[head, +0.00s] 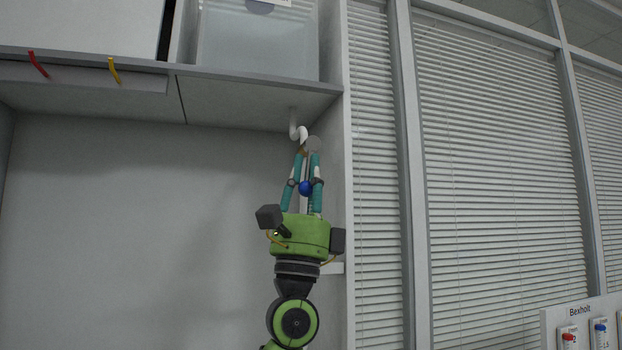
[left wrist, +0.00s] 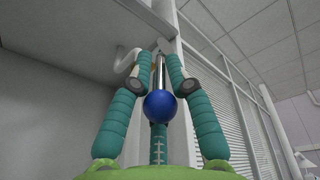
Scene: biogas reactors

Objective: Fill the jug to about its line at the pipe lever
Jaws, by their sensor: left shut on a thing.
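My left gripper (head: 308,154) is raised under the shelf, its teal fingers closed around a thin metal rod with a blue ball knob (head: 305,187). I take this for the pipe lever. In the left wrist view the blue knob (left wrist: 160,106) sits between the fingers, and the rod (left wrist: 160,72) runs up from it to the fingertips. A white curved pipe (head: 294,131) comes down from the shelf just left of the fingertips; it also shows in the left wrist view (left wrist: 124,62). The jug and its line cannot be made out. My right gripper is not in view.
The shelf (head: 225,98) hangs above, with a translucent tank (head: 258,42) on it. Red (head: 38,64) and yellow (head: 114,70) hooked pieces are on its front edge at left. Window blinds (head: 500,170) stand at right, and a labelled panel (head: 580,320) at lower right.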

